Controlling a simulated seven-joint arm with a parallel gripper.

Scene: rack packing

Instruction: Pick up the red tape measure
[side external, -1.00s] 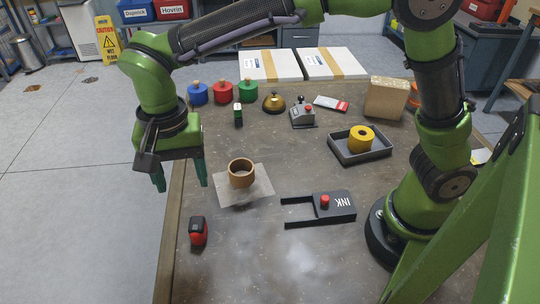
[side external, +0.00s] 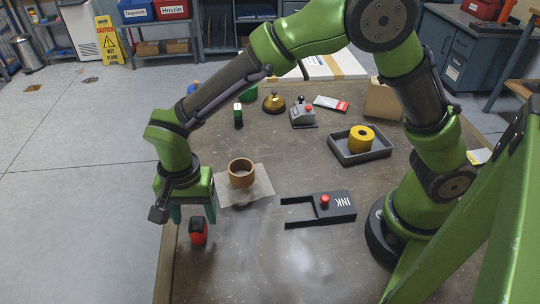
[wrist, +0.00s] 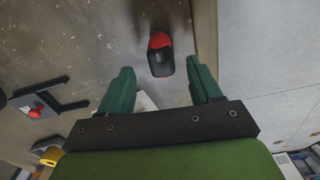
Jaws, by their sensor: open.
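The red tape measure (side external: 198,233), red with a black top, stands on the table near its left edge in the side view. In the wrist view the tape measure (wrist: 160,56) lies ahead of the fingertips, roughly centred between them. My gripper (side external: 194,215) is open, its green fingers spread just behind and above the tape measure in the side view. In the wrist view my gripper (wrist: 160,80) shows both fingers apart with nothing held between them. I cannot tell the exact height of the fingertips above the table.
A brown ring-shaped pot (side external: 241,173) sits on a pale sheet right of my gripper. A black INK holder (side external: 335,206) with a red knob lies further right. A grey tray (side external: 374,155) holds a yellow roll. The table's left edge is close to the tape measure.

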